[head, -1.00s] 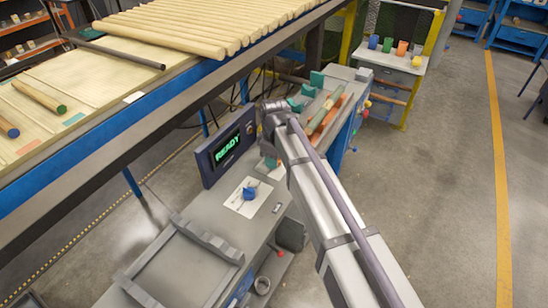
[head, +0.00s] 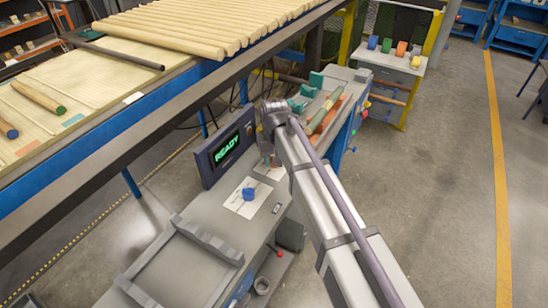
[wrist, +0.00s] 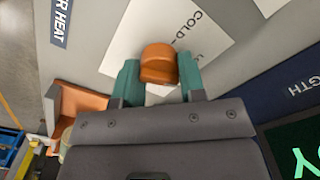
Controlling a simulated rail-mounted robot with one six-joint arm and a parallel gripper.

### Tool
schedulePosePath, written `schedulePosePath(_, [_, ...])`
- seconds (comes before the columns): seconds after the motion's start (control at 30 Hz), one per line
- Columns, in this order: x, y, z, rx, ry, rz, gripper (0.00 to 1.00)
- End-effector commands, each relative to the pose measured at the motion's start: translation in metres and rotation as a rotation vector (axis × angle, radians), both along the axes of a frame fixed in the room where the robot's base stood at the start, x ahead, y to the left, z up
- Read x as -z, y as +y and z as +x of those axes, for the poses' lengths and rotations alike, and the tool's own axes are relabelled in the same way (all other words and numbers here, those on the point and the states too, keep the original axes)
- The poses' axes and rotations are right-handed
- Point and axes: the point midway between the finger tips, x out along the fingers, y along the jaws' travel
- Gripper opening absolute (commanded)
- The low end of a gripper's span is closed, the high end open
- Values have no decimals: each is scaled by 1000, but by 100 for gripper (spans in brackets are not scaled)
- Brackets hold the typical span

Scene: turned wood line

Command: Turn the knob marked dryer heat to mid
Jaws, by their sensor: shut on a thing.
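The orange dryer heat knob (wrist: 158,63) stands on a white card (wrist: 205,22) in the wrist view. The card reads "COLD" and has further lettering that is partly hidden. A blue label (wrist: 61,22) beside it ends in "ER HEAT". My gripper (wrist: 159,72) is shut on the knob, with a teal finger on each side of it. The knob's pointer and exact setting cannot be read. In the head view my gripper (head: 269,160) is low over the bench, right of the screen, and the knob is largely hidden by my arm.
A dark screen reading "READY" (head: 227,147) stands close left of my gripper. A blue knob (head: 249,194) on its own card sits nearer on the bench. A grey tray frame (head: 185,262) lies at the near end. Wood pieces (head: 325,110) lie beyond.

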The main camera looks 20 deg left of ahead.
Motion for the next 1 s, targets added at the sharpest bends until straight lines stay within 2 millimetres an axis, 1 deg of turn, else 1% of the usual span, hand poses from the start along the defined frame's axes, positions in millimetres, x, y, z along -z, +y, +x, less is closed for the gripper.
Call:
schedulePosePath(0.6, [0, -2, 0, 573, 0, 0, 14])
schedulePosePath(0.8, [0, -3, 0, 720, 0, 0, 14])
schedulePosePath(1.0, [0, -3, 0, 817, 1, 0, 14])
